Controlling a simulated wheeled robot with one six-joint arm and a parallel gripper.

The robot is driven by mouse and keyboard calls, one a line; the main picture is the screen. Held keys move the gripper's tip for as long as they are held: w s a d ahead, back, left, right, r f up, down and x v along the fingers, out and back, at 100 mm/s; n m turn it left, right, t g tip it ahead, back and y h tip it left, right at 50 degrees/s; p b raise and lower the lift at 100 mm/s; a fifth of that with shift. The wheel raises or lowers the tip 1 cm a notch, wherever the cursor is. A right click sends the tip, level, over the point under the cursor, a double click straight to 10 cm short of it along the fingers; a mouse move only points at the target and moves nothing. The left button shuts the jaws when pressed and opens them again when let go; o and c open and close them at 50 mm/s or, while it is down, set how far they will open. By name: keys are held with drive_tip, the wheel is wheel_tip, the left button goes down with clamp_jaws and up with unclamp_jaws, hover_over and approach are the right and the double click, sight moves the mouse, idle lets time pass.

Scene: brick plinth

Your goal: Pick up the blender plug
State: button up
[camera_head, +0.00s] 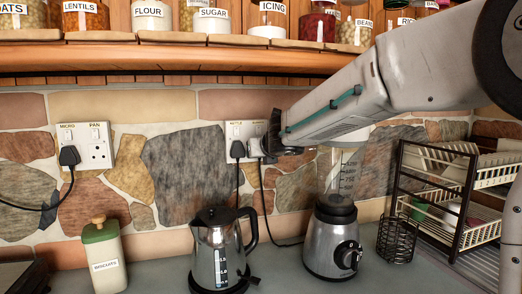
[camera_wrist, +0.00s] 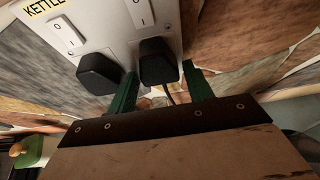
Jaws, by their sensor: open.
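The blender plug, black in the wrist view (camera_wrist: 157,60), sits in the right socket of the white double wall socket (camera_wrist: 95,22). A second black plug (camera_wrist: 100,73) sits in the left socket, under the label KETTLE. My gripper (camera_wrist: 159,72) is open, with one green finger on each side of the blender plug's lower end. I cannot tell whether either finger touches it. In the head view my gripper (camera_head: 268,145) is at the wall socket (camera_head: 248,129) and partly hides the right plug. The blender (camera_head: 332,240) stands on the counter below, its jar partly behind my arm.
A kettle (camera_head: 218,255) stands below the socket, with cords hanging behind it. A biscuits jar (camera_head: 104,262) is at left and a dish rack (camera_head: 440,190) at right. A shelf (camera_head: 170,55) with labelled jars runs above. Another socket (camera_head: 97,147) holds a plug at left.

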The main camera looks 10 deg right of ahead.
drive_tip(key=c, duration=1.1)
drive_tip(key=shift+o, duration=0.2)
drive_tip(key=shift+r, duration=0.1)
drive_tip(key=r+v, duration=0.1)
drive_tip(key=v, duration=1.6)
drive_tip(key=shift+w+r, duration=0.2)
drive_tip(key=shift+s, duration=1.85)
